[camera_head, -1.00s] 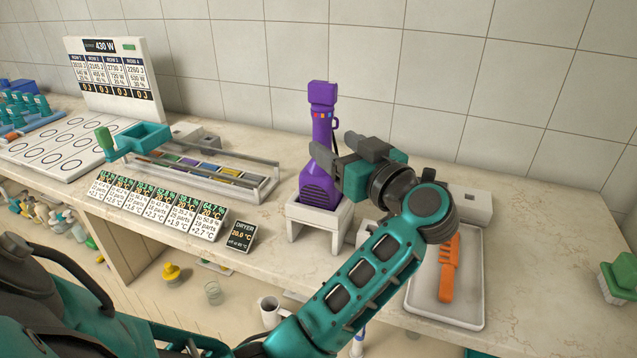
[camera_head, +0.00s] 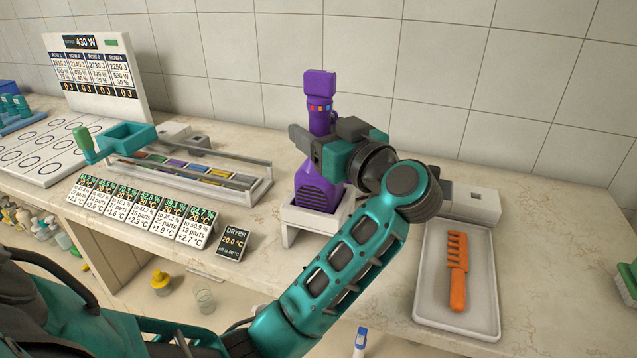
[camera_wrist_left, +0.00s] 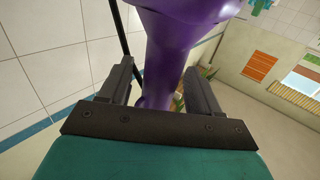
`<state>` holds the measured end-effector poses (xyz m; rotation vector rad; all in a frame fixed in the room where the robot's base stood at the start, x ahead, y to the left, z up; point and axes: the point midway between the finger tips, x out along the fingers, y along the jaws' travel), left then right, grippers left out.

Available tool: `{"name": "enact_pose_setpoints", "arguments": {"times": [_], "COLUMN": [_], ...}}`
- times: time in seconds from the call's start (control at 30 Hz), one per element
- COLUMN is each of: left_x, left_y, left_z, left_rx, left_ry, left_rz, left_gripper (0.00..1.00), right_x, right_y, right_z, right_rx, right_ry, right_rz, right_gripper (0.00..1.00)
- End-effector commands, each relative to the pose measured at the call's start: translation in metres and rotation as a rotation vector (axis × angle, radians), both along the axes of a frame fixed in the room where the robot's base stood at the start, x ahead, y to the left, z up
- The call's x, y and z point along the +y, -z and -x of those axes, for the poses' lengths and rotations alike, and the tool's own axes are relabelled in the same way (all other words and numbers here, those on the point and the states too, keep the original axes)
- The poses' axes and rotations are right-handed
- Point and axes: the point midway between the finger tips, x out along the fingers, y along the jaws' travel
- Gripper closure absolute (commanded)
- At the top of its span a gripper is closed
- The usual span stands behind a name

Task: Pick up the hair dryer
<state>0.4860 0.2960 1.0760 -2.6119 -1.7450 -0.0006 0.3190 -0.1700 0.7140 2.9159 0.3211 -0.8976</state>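The purple hair dryer (camera_head: 318,190) stands upright in a white holder (camera_head: 303,218) on the counter, its vented wide end down. My left gripper (camera_head: 320,134) is at its handle, with a finger on either side. In the left wrist view the purple handle (camera_wrist_left: 168,70) passes between the two dark fingers (camera_wrist_left: 160,72). They stand apart, with a visible gap on the left side, so the gripper looks open around the handle. The gripper hides part of the dryer in the head view. My right gripper is not in view.
A white tray (camera_head: 428,300) with an orange comb (camera_head: 457,275) lies to the right. A small DRYER sign (camera_head: 233,241) and a row of cards (camera_head: 140,210) stand left of the holder. A rack with coloured pieces (camera_head: 262,187) is behind the cards. A tiled wall closes the back.

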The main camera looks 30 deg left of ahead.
Motion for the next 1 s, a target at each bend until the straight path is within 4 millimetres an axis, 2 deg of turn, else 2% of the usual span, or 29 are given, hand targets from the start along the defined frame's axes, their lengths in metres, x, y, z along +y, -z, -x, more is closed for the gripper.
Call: {"name": "enact_pose_setpoints", "arguments": {"times": [0.07, 0.57, 0.87, 1.0], "left_x": [0.0, 0.0, 0.0, 0.0], "left_y": [0.0, 0.0, -0.004, -0.014], "left_z": [0.0, 0.0, 0.0, 0.0], "left_rx": [0.0, 0.0, -0.005, -0.007], "left_ry": [0.0, -0.001, 0.0, 0.0], "left_rz": [0.0, 0.0, -0.001, 0.0], "left_gripper": [0.44, 0.92, 0.92, 0.92], "right_x": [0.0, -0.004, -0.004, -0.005], "right_y": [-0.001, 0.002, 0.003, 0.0], "right_z": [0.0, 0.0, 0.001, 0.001], "right_rx": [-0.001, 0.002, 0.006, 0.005], "right_ry": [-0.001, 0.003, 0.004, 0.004], "right_rz": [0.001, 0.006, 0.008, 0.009], "right_gripper": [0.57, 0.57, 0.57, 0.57]}}
